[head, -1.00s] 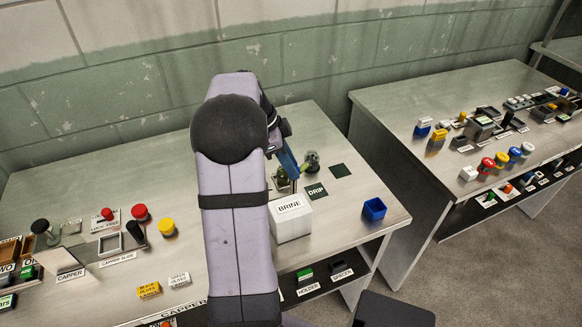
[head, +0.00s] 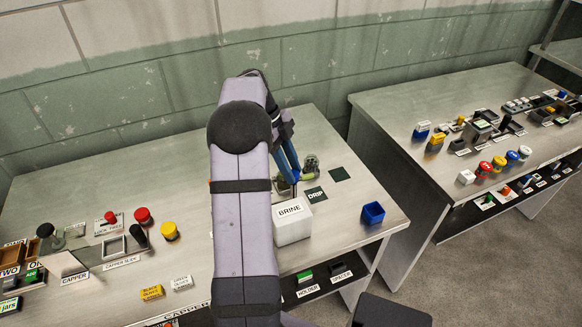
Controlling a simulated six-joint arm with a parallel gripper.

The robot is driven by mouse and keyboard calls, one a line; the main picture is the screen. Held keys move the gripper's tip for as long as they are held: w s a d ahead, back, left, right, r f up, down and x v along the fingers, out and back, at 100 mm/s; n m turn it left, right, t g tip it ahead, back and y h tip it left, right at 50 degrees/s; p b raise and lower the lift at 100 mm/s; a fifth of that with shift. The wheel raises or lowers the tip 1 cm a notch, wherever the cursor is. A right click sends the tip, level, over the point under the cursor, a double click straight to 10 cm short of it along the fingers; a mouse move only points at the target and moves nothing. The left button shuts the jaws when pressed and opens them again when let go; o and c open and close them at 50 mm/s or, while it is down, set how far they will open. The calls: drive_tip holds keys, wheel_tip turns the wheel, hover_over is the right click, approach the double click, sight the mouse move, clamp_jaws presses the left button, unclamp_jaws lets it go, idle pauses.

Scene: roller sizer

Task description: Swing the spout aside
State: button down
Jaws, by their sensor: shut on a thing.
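The white box labelled BRINE (head: 292,222) stands near the table's front edge. Just behind it is the small olive-green spout fitting (head: 311,164), with a lower part partly hidden behind my gripper. My gripper (head: 297,178), with blue fingers, reaches down at this fitting and is shut on the spout; the exact contact is too small and covered to see. A second plain dark green pad (head: 340,174) lies farther back to the right.
A blue open box (head: 373,213) stands near the right front corner. To the left are red (head: 143,215) and yellow (head: 170,231) knobs and the capper parts. A second table (head: 385,108) with several coloured items stands right, across a gap. My arm covers the table's middle.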

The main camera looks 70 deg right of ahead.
drive_tip(key=c, duration=1.4)
unclamp_jaws()
drive_tip(key=shift+c, duration=0.2)
drive_tip(key=v, duration=0.7)
drive_tip(key=shift+r+b, duration=0.2)
drive_tip(key=shift+b, duration=0.1)
